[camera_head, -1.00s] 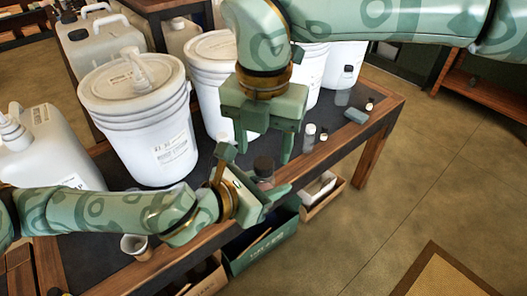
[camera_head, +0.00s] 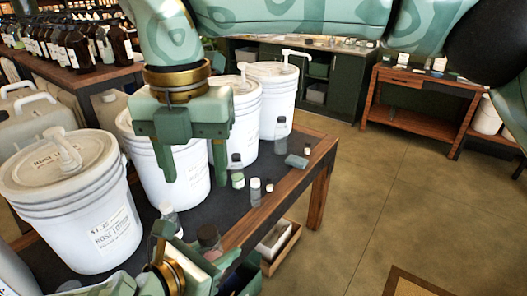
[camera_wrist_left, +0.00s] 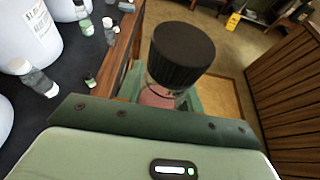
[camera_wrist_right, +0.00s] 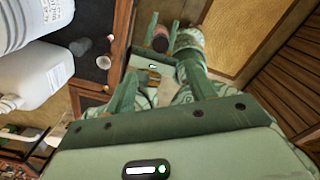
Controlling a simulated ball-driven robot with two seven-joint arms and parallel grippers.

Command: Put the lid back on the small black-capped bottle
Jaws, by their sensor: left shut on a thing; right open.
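A bottle with a ribbed black cap (camera_wrist_left: 182,52) and a clear, pinkish body (camera_wrist_left: 158,97) is held in my left gripper (camera_head: 212,258). The dark cap (camera_head: 208,236) also shows low in the head view, and the bottle shows in the right wrist view (camera_wrist_right: 160,38). The cap is at the bottle's top; I cannot tell whether it is screwed tight. My right gripper (camera_head: 194,165) is open and empty, pointing down, above and left of the bottle in the head view. Its spread fingers also show in the right wrist view (camera_wrist_right: 158,85).
White buckets (camera_head: 82,240) line the dark table's left side. Small bottles, including a white-capped one (camera_head: 255,190) and a grey one with a dark cap (camera_head: 281,132), stand near the wooden edge (camera_head: 290,192).

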